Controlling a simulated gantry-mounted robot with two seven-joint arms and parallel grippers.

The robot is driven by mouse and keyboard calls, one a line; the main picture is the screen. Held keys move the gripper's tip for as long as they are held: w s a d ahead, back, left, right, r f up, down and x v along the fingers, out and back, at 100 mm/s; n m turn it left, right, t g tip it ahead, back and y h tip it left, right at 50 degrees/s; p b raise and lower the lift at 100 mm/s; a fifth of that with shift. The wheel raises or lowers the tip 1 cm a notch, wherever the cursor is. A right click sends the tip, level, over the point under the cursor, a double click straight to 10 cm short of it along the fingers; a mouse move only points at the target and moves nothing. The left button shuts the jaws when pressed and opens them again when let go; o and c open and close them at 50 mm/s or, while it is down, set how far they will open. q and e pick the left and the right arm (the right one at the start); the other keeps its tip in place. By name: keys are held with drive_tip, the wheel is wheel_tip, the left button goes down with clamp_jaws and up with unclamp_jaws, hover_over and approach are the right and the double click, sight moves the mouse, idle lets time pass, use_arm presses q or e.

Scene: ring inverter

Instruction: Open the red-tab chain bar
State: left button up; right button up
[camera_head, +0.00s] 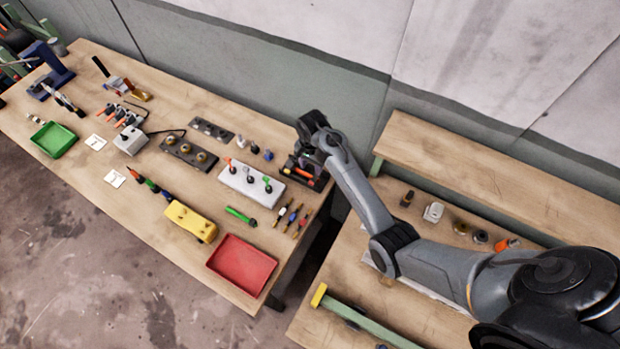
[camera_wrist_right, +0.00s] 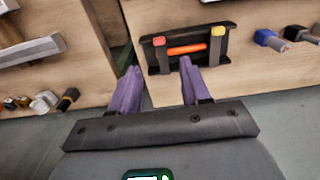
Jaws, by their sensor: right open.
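The black chain-bar fixture (camera_wrist_right: 190,62) is at the top centre of the right wrist view, with a red tab (camera_wrist_right: 160,41), a yellow tab (camera_wrist_right: 218,31) and an orange bar (camera_wrist_right: 187,49) between them. It also shows in the head view at the table's right end (camera_head: 322,184), partly hidden by my right arm. My right gripper (camera_wrist_right: 159,66) is open and empty, its two purple fingers apart. In that view the fingertips appear just below the red tab and the orange bar; contact cannot be told. My left gripper is in neither view.
A white block with several knobs (camera_head: 236,181), several small tools (camera_head: 290,215) and a red tray (camera_head: 236,270) are left of the fixture on the same table (camera_head: 150,225). A gap separates this table from the right-hand bench (camera_head: 330,300).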

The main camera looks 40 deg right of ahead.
sight(311, 182)
wheel_tip(311, 182, down, 9)
drive_tip(key=shift+f, duration=0.2)
idle(0.3)
clamp_jaws()
